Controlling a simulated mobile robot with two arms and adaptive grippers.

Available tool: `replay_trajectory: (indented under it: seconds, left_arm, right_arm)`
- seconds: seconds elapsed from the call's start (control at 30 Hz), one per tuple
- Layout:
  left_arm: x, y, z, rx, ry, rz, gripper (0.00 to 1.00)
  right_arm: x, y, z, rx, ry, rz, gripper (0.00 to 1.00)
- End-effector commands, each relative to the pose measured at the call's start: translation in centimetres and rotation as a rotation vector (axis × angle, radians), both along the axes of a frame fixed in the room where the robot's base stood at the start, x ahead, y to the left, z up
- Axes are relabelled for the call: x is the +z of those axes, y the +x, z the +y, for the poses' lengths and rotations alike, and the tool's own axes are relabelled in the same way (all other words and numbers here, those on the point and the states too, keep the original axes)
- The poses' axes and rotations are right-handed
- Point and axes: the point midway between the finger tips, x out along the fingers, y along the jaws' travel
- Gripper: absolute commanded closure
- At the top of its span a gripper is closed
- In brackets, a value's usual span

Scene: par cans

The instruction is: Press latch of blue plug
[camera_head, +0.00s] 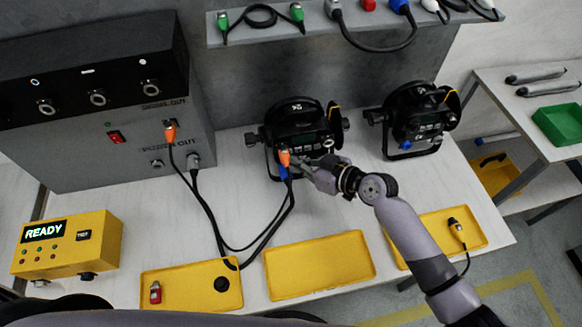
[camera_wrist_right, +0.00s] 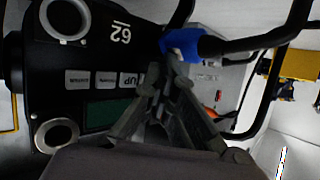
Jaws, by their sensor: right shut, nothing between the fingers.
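The blue plug (camera_wrist_right: 192,44) is on the back of the black par can (camera_wrist_right: 110,60), with a black cable running from it to the right in the right wrist view. In the head view the blue plug (camera_head: 283,172) shows just below an orange plug (camera_head: 284,157) on the left par can (camera_head: 297,125). My right gripper (camera_head: 312,166) is at the can's lower right, close to the blue plug. In the right wrist view its fingers (camera_wrist_right: 168,75) are shut and empty, with the tips beside the blue plug. Whether they touch it, I cannot tell. The latch is not clearly visible. My left gripper is not in view.
A second par can (camera_head: 420,115) stands to the right. Black cables (camera_head: 235,245) run from the grey power box (camera_head: 130,145) to the left can. Yellow trays (camera_head: 320,265) line the table's front, and a yellow tester reading READY (camera_head: 65,245) stands at left. A shelf (camera_head: 350,22) holds cables above.

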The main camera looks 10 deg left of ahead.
Motion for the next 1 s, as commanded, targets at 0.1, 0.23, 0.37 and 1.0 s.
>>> replay_trajectory:
  seconds: [0.1,0.23,0.37,1.0]
  left_arm:
    - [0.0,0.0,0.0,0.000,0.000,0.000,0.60]
    - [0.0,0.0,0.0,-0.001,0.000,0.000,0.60]
    - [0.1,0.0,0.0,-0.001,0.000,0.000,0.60]
    - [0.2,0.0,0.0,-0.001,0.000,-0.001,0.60]
  right_arm:
    - [-0.1,-0.1,0.0,0.002,-0.001,0.002,1.00]
    - [0.0,-0.1,0.0,0.002,-0.001,0.002,1.00]
    - [0.3,0.0,-0.3,0.002,-0.001,0.002,1.00]
    - [1.4,0.4,-1.3,0.000,-0.001,0.001,1.00]
